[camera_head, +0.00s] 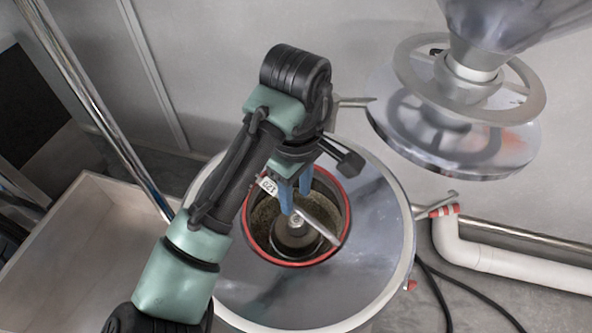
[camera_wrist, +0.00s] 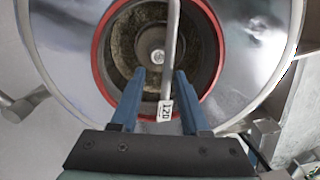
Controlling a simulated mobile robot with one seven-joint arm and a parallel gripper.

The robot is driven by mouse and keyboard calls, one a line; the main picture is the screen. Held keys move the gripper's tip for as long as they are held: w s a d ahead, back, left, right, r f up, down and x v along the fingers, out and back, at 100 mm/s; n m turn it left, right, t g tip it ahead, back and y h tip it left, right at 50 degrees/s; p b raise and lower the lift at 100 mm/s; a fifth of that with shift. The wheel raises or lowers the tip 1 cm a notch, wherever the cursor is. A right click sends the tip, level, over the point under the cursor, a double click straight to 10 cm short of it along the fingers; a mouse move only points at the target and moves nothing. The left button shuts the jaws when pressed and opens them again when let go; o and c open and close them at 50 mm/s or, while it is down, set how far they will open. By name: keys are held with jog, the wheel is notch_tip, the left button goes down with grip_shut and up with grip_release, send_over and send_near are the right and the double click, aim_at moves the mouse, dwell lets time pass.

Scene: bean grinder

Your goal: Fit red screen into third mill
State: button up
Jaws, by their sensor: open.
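The red screen shows as a red-rimmed ring (camera_head: 346,226) in the round opening of the silver mill (camera_head: 375,275); it also shows in the wrist view (camera_wrist: 98,62). It looks level with the mill top; how firmly it sits cannot be told. A grey bar (camera_wrist: 172,45) with a white "120" tag (camera_wrist: 165,111) crosses the opening. My gripper (camera_head: 296,199) is over the opening with its blue fingers pointing down. In the wrist view the open fingers (camera_wrist: 160,77) lie on either side of the bar, with gaps showing.
A metal disc lid (camera_head: 455,145) under a hopper (camera_head: 510,20) hangs at the upper right. A wooden bin (camera_head: 90,255) stands at the left beside a chrome pole (camera_head: 95,105). A white pipe (camera_head: 510,262) and black cables (camera_head: 460,290) lie at the right. Clamp handles stick out from the mill's edge.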

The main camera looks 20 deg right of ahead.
jog(key=w+d+r+m+t+h, duration=0.2)
jog(key=d+r+t+h, duration=0.1)
jog(key=d+r, duration=0.4)
jog(key=w+d+r+m+t+h, duration=0.3)
jog(key=d+r, duration=0.1)
jog(key=r, duration=0.5)
notch_tip(320, 180, up, 15)
jog(key=w+d+m+t+h, duration=0.1)
jog(key=m+t+h, duration=0.25)
jog(key=t, duration=0.25)
jog(key=s+a+r+t, duration=0.2)
jog(key=a+r+t, duration=0.65)
jog(key=r, duration=0.25)
jog(key=s+a+r+n+t+y, duration=0.1)
jog(key=s+a+r+t+y, duration=0.2)
jog(key=a, duration=0.4)
jog(key=s+a+r+n+t+y, duration=0.1)
jog(key=s+a+r+t+y, duration=0.3)
jog(key=s+a+y, duration=0.2)
jog(key=shift+a+y, duration=0.4)
jog(key=shift+y, duration=0.05)
